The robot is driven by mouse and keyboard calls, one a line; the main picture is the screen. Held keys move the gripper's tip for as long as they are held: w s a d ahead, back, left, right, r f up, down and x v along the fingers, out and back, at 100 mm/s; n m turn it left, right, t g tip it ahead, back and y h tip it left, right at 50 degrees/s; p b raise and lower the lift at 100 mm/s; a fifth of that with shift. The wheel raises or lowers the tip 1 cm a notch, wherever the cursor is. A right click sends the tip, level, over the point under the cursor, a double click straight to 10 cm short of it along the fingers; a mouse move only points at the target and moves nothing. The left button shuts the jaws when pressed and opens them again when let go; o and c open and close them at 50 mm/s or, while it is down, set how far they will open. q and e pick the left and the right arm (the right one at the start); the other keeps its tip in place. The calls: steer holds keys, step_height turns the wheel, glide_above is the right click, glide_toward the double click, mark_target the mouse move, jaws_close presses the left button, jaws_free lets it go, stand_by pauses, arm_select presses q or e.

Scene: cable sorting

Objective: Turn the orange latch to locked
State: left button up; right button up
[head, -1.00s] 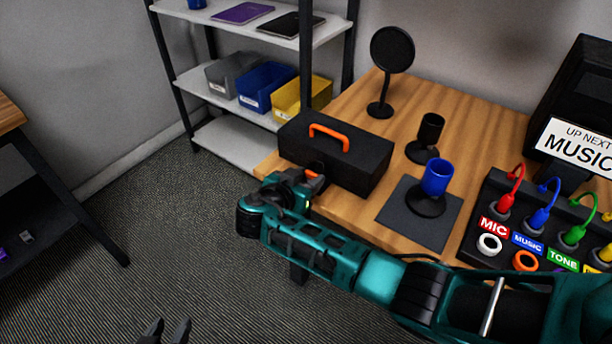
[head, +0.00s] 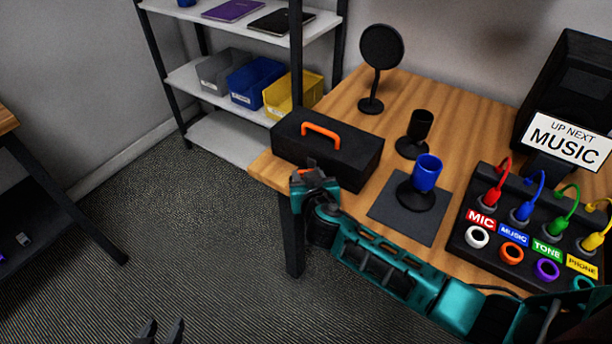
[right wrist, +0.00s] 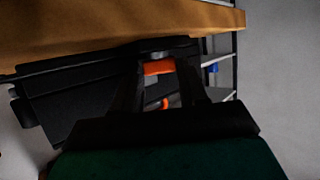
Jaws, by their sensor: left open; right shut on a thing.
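The orange latch (right wrist: 157,68) is on the front of a black case (head: 345,155) with an orange handle (head: 322,136). The case stands at the table's left front corner. My right gripper (right wrist: 161,66) is shut on the latch, with a dark finger on each side of it. In the head view the right gripper (head: 305,174) is at the case's front left and partly hides the latch, so its exact angle is unclear. My left gripper (head: 160,331) is open and empty at the bottom of the head view, above the floor, away from the case.
On the wooden table (head: 460,115) stand a round black microphone (head: 381,46), a black cup holder (head: 418,130), a blue cup (head: 427,173) on a dark mat, and a cable panel (head: 520,235). A shelf with bins (head: 255,80) stands behind.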

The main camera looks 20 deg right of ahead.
steer(key=shift+d, duration=0.1)
stand_by(0.4)
steer(key=o, duration=1.1)
steer(key=shift+c, duration=0.2)
arm_select(q)
steer(key=shift+f, duration=0.1)
steer(key=shift+s, duration=0.1)
arm_select(e)
steer(key=shift+d, duration=0.2)
